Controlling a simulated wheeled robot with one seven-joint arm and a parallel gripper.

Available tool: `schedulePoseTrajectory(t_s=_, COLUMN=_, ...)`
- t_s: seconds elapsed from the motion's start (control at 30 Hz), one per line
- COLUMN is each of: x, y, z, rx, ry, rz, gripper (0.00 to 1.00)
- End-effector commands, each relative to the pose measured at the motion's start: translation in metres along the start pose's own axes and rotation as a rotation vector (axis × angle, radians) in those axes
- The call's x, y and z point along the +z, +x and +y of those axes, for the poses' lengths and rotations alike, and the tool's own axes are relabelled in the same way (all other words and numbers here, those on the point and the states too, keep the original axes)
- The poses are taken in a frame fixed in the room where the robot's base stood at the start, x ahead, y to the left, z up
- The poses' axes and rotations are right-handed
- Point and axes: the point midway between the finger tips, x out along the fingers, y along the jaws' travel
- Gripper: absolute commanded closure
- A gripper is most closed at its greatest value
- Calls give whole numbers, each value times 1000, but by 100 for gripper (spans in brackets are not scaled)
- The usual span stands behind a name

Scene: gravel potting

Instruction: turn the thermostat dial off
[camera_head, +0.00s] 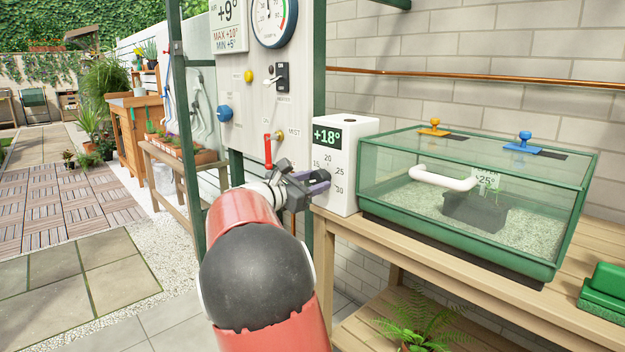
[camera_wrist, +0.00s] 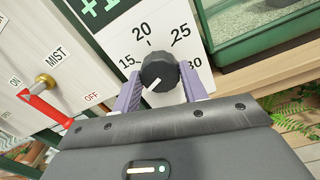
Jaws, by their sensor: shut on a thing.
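The white thermostat box (camera_head: 347,140) stands at the left end of the wooden bench, its display (camera_head: 327,137) reading +18°. Its dark round dial (camera_wrist: 159,70) shows in the wrist view, with numbers 15, 20, 25 and 30 around it. A pale pointer mark on the dial points down and left in that view, below the 15. My gripper (camera_head: 309,183) is at the front of the box. In the wrist view its two purple fingers stand on either side of the dial and are shut on it. The lower part of the scale is hidden behind my gripper.
A glass propagator case (camera_head: 470,190) with a green frame stands right of the box. A control panel (camera_head: 262,110) with a red-handled MIST valve (camera_head: 267,146) is close on the left. A green case (camera_head: 606,290) lies at the bench's right.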

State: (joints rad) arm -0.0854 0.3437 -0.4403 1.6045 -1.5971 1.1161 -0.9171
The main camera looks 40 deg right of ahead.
Motion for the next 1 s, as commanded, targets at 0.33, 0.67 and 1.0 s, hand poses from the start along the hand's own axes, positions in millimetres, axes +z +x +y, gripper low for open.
schedulePoseTrajectory(t_s=0.33, x=-2, y=-1, z=0, rx=0, ry=-114, rz=5, gripper=80)
schedulePoseTrajectory(t_s=0.67, x=-2, y=-1, z=0, rx=0, ry=-130, rz=6, gripper=80)
schedulePoseTrajectory(t_s=1.0, x=-1, y=0, z=0, rx=0, ry=-128, rz=5, gripper=35)
